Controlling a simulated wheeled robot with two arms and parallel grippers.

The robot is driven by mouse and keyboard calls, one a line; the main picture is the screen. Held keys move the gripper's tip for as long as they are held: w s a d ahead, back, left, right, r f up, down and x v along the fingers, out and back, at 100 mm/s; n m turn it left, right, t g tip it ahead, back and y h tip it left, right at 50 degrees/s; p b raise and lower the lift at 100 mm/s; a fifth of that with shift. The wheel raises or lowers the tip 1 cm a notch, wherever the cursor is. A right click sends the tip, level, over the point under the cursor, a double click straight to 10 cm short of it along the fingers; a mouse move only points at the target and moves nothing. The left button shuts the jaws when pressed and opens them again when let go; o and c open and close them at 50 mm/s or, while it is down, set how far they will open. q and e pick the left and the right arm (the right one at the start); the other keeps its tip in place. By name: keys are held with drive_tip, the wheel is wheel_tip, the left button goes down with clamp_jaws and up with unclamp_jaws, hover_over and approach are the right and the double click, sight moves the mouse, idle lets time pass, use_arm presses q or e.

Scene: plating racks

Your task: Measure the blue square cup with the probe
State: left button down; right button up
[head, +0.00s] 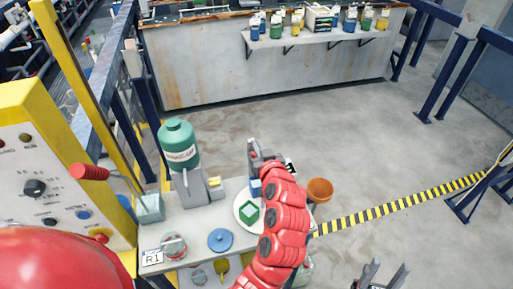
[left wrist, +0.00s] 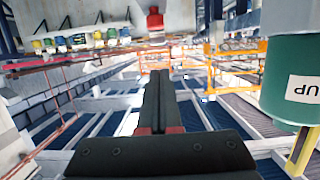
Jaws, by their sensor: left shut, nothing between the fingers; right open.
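My left gripper (head: 256,152) is above the far right part of the bench, beyond a round white plate. In the left wrist view, its dark fingers (left wrist: 158,90) are together with nothing between them. A small blue block-like thing (head: 256,187), possibly the blue square cup, shows beside my red left forearm, which partly hides it. A green square cup (head: 249,212) sits on the white plate (head: 241,222). A red-handled rod (head: 92,172), possibly the probe, slants down into a grey holder (head: 150,208) at the left. My right gripper (head: 386,276) is open and empty at the bottom right.
A green bottle (head: 179,145) on a grey stand is left of my left gripper; it is close at the right of the wrist view (left wrist: 295,85). A blue lid (head: 221,240) and a round jar (head: 174,245) lie on the bench. An orange pot (head: 319,190) is at the right.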

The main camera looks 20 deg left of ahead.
use_arm(q)
drive_tip(key=f, duration=0.1)
drive_tip(key=f+p, duration=0.1)
drive_tip(key=f, duration=0.1)
drive_tip(key=shift+w+a, duration=0.25)
drive_tip(key=shift+w, duration=0.15)
drive_tip(key=shift+f+p, duration=0.35)
drive_tip(key=shift+f, duration=0.3)
wheel_tip(320, 180, down, 6)
drive_tip(key=b, duration=0.9)
drive_tip(key=shift+s+f, duration=0.1)
drive_tip(key=shift+f, duration=0.1)
